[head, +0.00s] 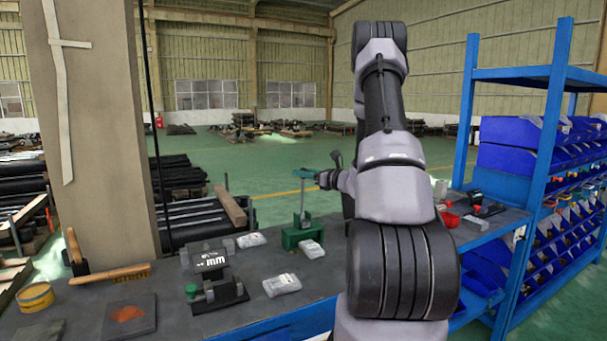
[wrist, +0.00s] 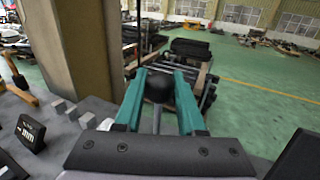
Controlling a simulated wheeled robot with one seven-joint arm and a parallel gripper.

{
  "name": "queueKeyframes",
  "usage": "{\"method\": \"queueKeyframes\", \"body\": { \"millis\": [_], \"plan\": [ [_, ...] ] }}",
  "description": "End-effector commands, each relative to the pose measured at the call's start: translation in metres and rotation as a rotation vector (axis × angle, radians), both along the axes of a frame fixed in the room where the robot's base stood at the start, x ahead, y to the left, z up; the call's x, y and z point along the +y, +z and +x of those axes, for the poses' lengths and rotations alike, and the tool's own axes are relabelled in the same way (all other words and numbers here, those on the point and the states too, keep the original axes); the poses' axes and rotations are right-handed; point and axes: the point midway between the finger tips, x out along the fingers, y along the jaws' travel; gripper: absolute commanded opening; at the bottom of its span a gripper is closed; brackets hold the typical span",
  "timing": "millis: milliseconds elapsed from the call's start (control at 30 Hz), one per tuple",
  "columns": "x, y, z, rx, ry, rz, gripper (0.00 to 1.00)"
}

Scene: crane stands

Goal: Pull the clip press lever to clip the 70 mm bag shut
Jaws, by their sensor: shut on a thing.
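The clip press (head: 291,238) is a green block on the bench, with a thin grey lever (head: 302,205) standing nearly upright from it. My gripper (head: 303,173) has its teal fingers at the top of this lever. In the wrist view, the fingers (wrist: 160,80) are shut on the lever's black knob (wrist: 158,90), with the grey rod below it. A pale bag (head: 311,249) lies at the press's right front. Two similar bags lie on the bench, one behind (head: 251,240) and one in front (head: 282,285). Their sizes cannot be read, so I cannot tell which is 70 mm.
A measuring device with a dark "-- mm" display (head: 210,262) stands left of the press. A brush (head: 112,274), a yellow tin (head: 35,298) and a dark plate with an orange patch (head: 128,315) lie further left. A pillar rises behind; blue shelving (head: 545,150) stands right.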

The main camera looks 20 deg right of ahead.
Motion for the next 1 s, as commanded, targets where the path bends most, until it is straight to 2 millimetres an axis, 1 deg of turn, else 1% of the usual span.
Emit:
{"method": "queueKeyframes", "body": {
  "millis": [367,567,767,1000],
  "plan": [
    [0.0,-0.001,-0.001,0.0,-0.001,0.0,0.0],
    [-0.001,-0.003,-0.007,-0.029,-0.001,0.003,0.0],
    [-0.002,-0.007,-0.025,-0.131,-0.003,0.011,0.0],
    [-0.005,-0.018,-0.057,-0.33,-0.008,0.024,0.0]
  ]
}}
